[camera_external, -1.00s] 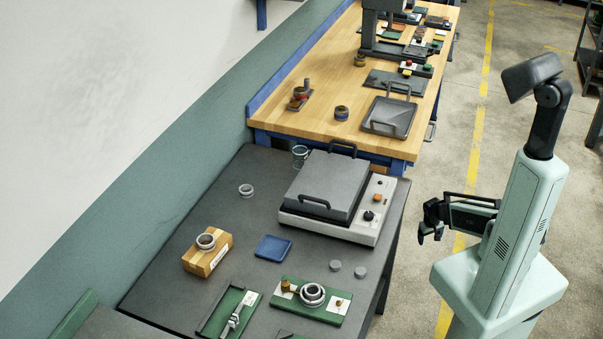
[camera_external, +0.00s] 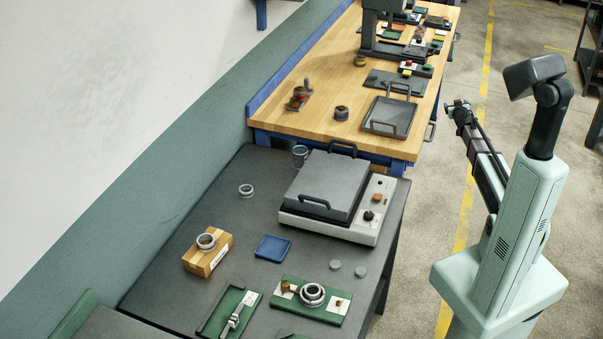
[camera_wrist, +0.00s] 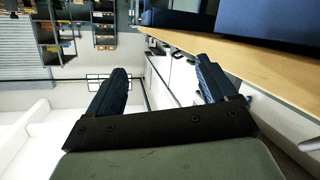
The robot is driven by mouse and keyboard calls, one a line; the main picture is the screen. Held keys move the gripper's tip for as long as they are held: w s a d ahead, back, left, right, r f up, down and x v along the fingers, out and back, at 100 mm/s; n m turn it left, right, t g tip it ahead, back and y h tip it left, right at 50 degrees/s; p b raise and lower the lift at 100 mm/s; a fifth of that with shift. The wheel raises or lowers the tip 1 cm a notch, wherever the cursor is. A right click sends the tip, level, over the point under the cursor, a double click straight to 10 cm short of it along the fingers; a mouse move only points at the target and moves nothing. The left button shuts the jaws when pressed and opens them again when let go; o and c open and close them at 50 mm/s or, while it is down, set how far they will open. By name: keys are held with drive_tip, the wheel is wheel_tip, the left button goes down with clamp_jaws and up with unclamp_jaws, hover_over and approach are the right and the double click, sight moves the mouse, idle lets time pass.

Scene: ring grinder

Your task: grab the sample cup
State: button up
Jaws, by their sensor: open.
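My gripper (camera_external: 458,108) is raised at the right edge of the wooden bench, apart from every object there. In the wrist view its two dark fingers (camera_wrist: 162,75) are spread with nothing between them. I cannot tell for sure which item is the sample cup. Small round candidates are a dark, brass-toned cup-like piece (camera_external: 341,113) on the wooden bench, a similar piece (camera_external: 360,60) farther back, and a clear vessel (camera_external: 300,155) behind the grey lidded machine (camera_external: 323,190). None shows clearly in the wrist view.
The dark table holds a grey ring (camera_external: 246,190), a cardboard-coloured box with a ring on top (camera_external: 208,258), a blue tray (camera_external: 273,248) and green fixtures (camera_external: 325,312). A handled grey tray (camera_external: 389,117) lies on the wooden bench (camera_external: 300,130). Floor between bench and my base is clear.

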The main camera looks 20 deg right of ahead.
drive_tip(key=w+a+r+m+y, duration=0.1)
drive_tip(key=w+a+r+m, duration=0.4)
drive_tip(key=r, duration=0.3)
drive_tip(key=w+a+r+m, duration=0.3)
drive_tip(key=w+a+r, duration=0.25)
drive_tip(key=r, duration=0.25)
drive_tip(key=m+g+y, duration=1.1)
drive_tip(key=m, duration=0.2)
hover_over(300, 150)
drive_tip(key=s, duration=0.4)
wheel_tip(300, 150, down, 12)
drive_tip(key=shift+w+d+x, duration=0.15)
drive_tip(key=shift+x, duration=0.75)
drive_tip(key=shift+w+d+x, duration=0.15)
drive_tip(key=shift+x, duration=0.8)
drive_tip(key=shift+w+d+x, duration=0.15)
drive_tip(key=shift+w+x, duration=0.05)
drive_tip(key=shift+x, duration=0.7)
drive_tip(key=c, duration=1)
